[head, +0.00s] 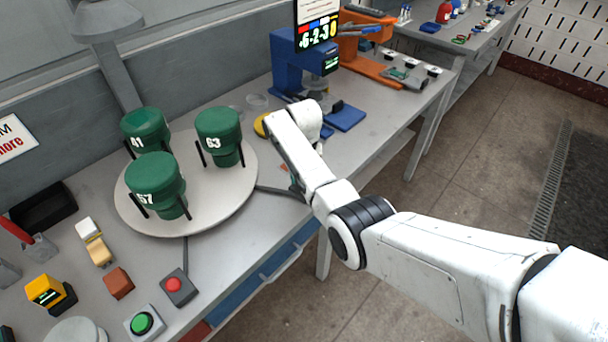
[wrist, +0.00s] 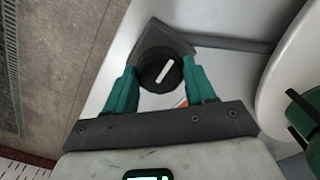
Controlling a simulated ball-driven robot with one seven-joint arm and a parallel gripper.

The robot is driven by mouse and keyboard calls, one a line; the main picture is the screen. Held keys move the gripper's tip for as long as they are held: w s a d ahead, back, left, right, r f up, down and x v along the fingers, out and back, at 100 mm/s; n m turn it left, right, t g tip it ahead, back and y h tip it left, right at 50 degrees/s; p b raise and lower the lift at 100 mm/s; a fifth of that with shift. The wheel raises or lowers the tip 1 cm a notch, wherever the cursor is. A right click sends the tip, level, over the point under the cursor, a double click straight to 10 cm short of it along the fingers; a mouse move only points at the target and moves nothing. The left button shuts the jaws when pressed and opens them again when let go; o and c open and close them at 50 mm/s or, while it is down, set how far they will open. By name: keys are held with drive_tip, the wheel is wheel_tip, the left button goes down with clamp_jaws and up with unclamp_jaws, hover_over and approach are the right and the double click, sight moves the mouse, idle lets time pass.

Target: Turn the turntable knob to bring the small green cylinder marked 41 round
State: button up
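The small green cylinder marked 41 (head: 146,130) stands at the back left of the round grey turntable (head: 232,196), between dark upright posts. The turntable knob (wrist: 161,70) is a black disc with a white bar slanting up to the right; it sits on a grey mount. In the wrist view my gripper (wrist: 160,68) has its two teal fingers apart, one on each side of the knob. I cannot tell whether they touch it.
Green cylinders marked 63 (head: 219,136) and 57 (head: 157,186) also stand on the turntable. A red button (head: 174,284) and a green button (head: 142,323) sit in front. A blue machine (head: 295,65) and an orange stand (head: 360,45) are behind my arm.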

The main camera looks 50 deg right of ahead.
drive_tip(key=o, duration=0.4)
drive_tip(key=shift+o, duration=0.2)
wheel_tip(320, 180, up, 11)
drive_tip(key=b, duration=0.1)
drive_tip(key=shift+f+b, duration=0.15)
drive_tip(key=shift+b, duration=0.2)
drive_tip(key=shift+f, duration=0.1)
